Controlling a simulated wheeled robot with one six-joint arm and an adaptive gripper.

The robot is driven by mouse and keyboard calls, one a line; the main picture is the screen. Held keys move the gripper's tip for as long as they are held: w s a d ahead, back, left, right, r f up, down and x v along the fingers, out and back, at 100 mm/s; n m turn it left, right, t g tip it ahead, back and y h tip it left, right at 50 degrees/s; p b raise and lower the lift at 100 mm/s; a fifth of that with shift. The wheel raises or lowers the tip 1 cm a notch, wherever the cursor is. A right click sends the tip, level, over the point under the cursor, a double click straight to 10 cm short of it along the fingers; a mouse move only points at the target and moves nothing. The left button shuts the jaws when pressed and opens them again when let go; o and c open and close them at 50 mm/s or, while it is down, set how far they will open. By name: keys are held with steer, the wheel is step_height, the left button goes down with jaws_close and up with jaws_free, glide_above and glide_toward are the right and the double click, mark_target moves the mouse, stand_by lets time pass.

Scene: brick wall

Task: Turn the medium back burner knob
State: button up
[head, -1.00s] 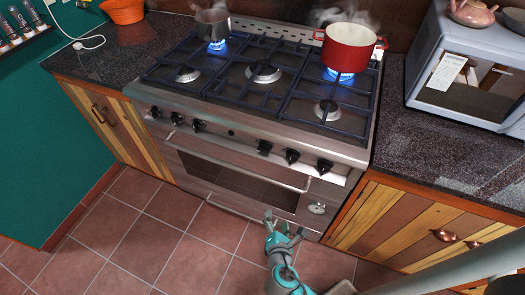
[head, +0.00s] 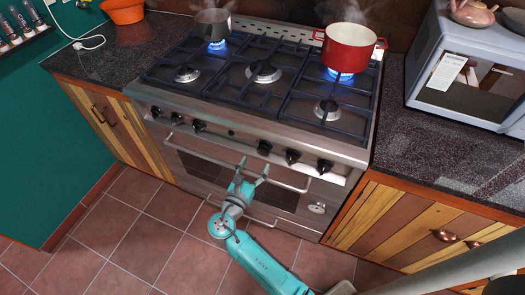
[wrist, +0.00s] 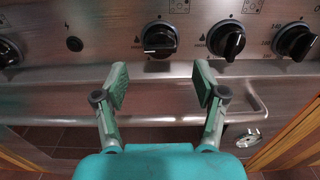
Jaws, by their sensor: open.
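Black burner knobs line the front of the steel stove (head: 231,120): a left group (head: 176,118) and a right group with a left knob (head: 264,147), a middle knob (head: 292,156) and a right knob (head: 324,166). I cannot tell which is the medium back burner knob. My gripper (head: 253,167) is open and empty, in front of the oven handle and below the right group's left knob. In the wrist view, that knob (wrist: 160,38) is centred above the gap between my fingertips (wrist: 160,84), apart from them, its grip bar about level.
The oven handle (wrist: 262,105) runs across close to my fingers. A steaming grey pot (head: 212,28) and a red pot (head: 348,48) stand over blue flames on the back burners. A microwave (head: 425,85) stands on the right counter. The tiled floor is clear at left.

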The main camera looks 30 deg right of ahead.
mark_target(262, 151)
steer(key=x, duration=0.7)
steer(key=shift+c, duration=0.3)
steer(key=c, duration=1.1)
